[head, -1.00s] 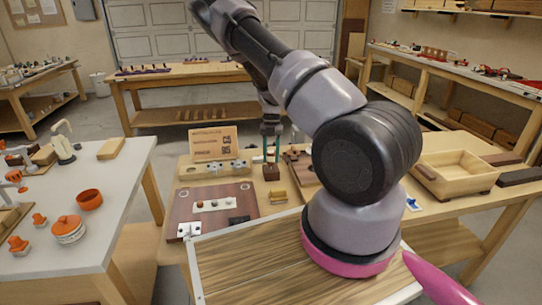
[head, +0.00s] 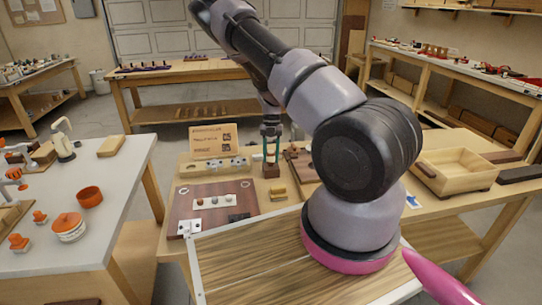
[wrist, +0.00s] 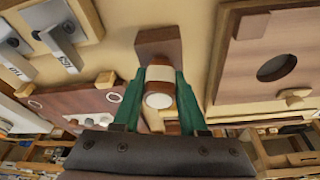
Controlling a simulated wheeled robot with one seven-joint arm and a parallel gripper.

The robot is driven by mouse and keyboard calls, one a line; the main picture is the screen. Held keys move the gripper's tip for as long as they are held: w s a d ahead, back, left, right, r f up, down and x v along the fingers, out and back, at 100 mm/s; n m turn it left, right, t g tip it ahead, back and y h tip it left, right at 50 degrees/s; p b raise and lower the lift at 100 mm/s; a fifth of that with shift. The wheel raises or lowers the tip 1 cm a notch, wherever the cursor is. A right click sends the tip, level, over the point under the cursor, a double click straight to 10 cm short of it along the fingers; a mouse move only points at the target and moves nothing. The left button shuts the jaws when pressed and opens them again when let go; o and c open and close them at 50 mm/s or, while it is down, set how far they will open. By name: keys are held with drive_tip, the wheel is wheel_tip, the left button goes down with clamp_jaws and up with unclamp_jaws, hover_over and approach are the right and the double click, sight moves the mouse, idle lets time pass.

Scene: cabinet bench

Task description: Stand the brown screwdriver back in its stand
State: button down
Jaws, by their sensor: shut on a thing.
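My gripper (head: 271,150) points down over the bench in the head view. In the wrist view its green fingers (wrist: 160,108) are shut on the brown screwdriver (wrist: 159,74), whose handle has a pale band and a round white end facing the camera. The stand, a small dark brown block (head: 271,171), is directly below the fingers in the head view. In the wrist view the stand (wrist: 160,43) shows just beyond the handle. The screwdriver looks roughly upright. Its shaft and tip are hidden, so I cannot tell whether it is in the stand.
A brown panel (head: 183,212) with small fittings lies left of the stand. A sign board (head: 213,140) stands behind it. Yellow blocks (head: 278,192) lie just in front of the stand. A wooden tray (head: 457,166) is at the right. In the wrist view a holed board (wrist: 233,85) is close right.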

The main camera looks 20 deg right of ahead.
drive_tip(key=shift+f, duration=0.1)
unclamp_jaws()
idle(0.3)
drive_tip(key=shift+r, duration=3.75)
